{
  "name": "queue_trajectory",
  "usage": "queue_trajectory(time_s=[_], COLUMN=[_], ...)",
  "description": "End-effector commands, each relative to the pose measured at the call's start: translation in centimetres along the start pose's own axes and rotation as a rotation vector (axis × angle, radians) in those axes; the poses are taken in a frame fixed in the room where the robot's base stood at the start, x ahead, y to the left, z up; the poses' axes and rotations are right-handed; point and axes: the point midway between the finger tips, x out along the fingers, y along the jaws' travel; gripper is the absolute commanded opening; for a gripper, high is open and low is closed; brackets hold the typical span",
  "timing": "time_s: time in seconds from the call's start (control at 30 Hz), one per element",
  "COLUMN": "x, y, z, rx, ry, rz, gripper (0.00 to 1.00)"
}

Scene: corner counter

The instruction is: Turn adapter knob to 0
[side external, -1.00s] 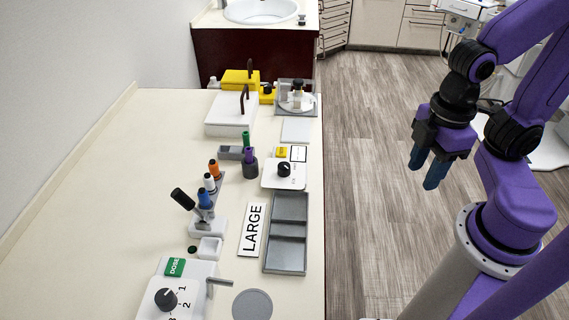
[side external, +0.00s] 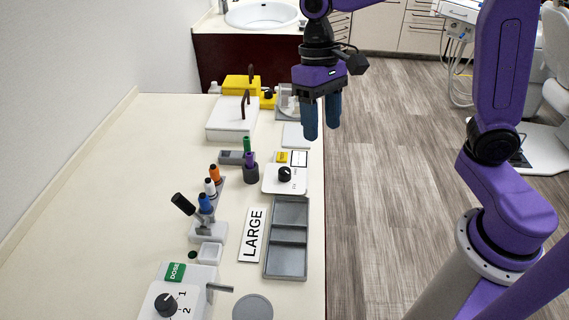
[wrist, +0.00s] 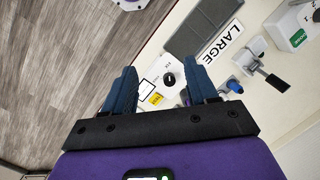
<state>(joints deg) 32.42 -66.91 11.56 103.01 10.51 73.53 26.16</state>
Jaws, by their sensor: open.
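A black round knob (side external: 285,174) stands on a small white plate (side external: 271,187) with a yellow tag (side external: 282,157), near the counter's right edge. Its markings are too small to read, so I cannot tell its setting. In the wrist view the same knob (wrist: 169,79) shows between my fingers, with the yellow tag (wrist: 156,99) beside it. My gripper (side external: 322,131) points down, open and empty, above the counter's right edge, up and to the right of the knob in the side view. It touches nothing. The fingers also show in the wrist view (wrist: 162,72).
A second black knob (side external: 166,304) with numbers sits on a white DOSE box at the front. A grey tray (side external: 286,266), a LARGE sign (side external: 253,235) and a rack with coloured pens (side external: 207,229) lie near the plate. White (side external: 230,119) and yellow boxes stand behind.

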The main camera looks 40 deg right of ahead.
Motion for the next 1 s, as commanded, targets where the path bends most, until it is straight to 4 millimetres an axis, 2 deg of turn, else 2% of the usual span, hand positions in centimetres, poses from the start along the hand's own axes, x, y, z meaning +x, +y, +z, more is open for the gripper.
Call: queue_trajectory(time_s=[0.03, 0.2, 0.4, 0.53, 0.67, 0.87, 1.0], x=[-0.4, -1.8, -2.8, -3.0, -2.8, -0.5, 2.1], y=[0.0, 0.7, 2.2, 2.8, 2.9, 2.6, 2.1], z=[-1.9, -7.2, -11.6, -12.8, -13.1, -12.8, -12.6], rx=[0.079, 0.327, 0.538, 0.604, 0.622, 0.621, 0.620], ry=[-0.016, -0.071, -0.124, -0.142, -0.146, -0.149, -0.149], rz=[-0.015, -0.068, -0.117, -0.133, -0.138, -0.135, -0.135], gripper=[0.58, 0.58, 0.58, 0.58, 0.58, 0.58, 0.58])
